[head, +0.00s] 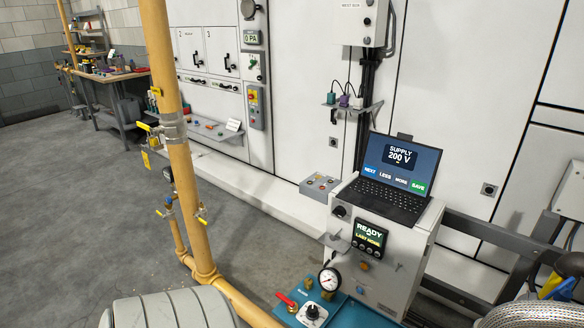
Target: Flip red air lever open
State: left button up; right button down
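A red lever (286,299) shows at the bottom of the head view, on a brass-coloured valve by the left edge of a teal bench top (358,314). It slants from upper left to lower right. The small label near it is too small to read. Neither of my grippers is in view, and nothing touches the lever.
A white control cabinet (400,268) with a "READY" screen (370,236) stands behind the bench, carrying an open laptop (398,172). A yellow pipe (176,150) rises at the left. A grey ribbed rounded body (170,312) lies at the bottom left. Grey floor (75,210) is clear at left.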

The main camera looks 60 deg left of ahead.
aim_at(292, 305)
jog(key=k+j+u, duration=0.15)
jog(key=u, duration=0.25)
jog(key=k+j+u, duration=0.15)
jog(key=u, duration=0.3)
